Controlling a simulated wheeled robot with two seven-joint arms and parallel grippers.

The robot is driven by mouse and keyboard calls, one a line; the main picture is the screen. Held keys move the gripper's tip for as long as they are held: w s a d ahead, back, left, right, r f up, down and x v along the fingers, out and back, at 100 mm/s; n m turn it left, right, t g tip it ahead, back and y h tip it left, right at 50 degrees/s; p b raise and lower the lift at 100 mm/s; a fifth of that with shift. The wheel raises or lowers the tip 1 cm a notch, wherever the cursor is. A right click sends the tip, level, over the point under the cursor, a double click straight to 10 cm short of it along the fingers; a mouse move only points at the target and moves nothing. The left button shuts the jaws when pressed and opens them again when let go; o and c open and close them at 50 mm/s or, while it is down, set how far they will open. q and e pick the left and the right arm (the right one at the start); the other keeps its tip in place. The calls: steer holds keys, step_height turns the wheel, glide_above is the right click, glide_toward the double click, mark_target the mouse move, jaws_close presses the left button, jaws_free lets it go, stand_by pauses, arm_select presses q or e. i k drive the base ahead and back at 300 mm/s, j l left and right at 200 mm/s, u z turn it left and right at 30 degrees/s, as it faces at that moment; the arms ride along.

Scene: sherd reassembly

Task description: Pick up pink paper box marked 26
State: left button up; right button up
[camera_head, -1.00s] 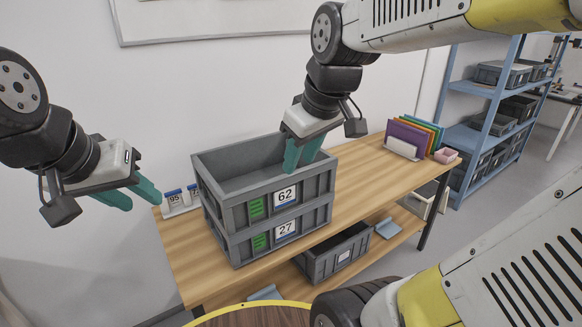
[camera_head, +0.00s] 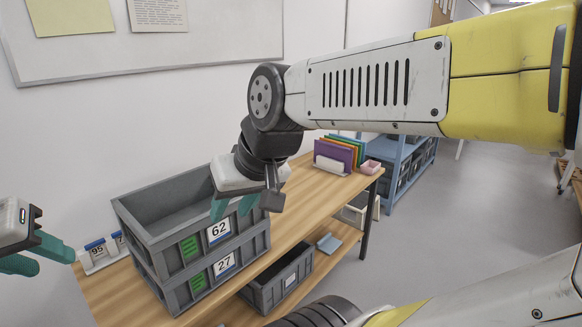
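A small pink box (camera_head: 371,167) sits at the far right end of the wooden table, beside the colored folders. It is too small for me to read any mark on it. My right gripper (camera_head: 231,213) is open and empty, over the front of the upper grey crate in the picture, well left of the pink box. My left gripper (camera_head: 55,262) is open and empty at the left edge, beside the number cards. Its wrist is partly cut off by the picture's edge.
Two stacked grey crates marked 62 (camera_head: 219,231) and 27 (camera_head: 224,264) stand on the wooden table (camera_head: 305,207). Colored folders (camera_head: 335,153) stand left of the pink box. A lower shelf holds another grey crate (camera_head: 285,283). Table surface between crates and folders is clear.

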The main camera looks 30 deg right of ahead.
mark_target(370, 167)
steer(key=z, duration=1.7)
steer(key=i+l+u, duration=0.1)
steer(key=i, duration=0.45)
steer(key=i+l, duration=0.25)
steer(key=i, duration=0.25)
steer(key=i+l+u, duration=0.15)
steer(key=i, duration=0.35)
steer(key=i+l+u, duration=0.1)
steer(key=i+l, duration=0.2)
steer(key=i, duration=0.25)
steer(key=i+l, duration=0.3)
steer(key=i, duration=0.2)
steer(key=i+l+u, duration=0.15)
steer(key=i, duration=0.35)
steer(key=l, duration=0.1)
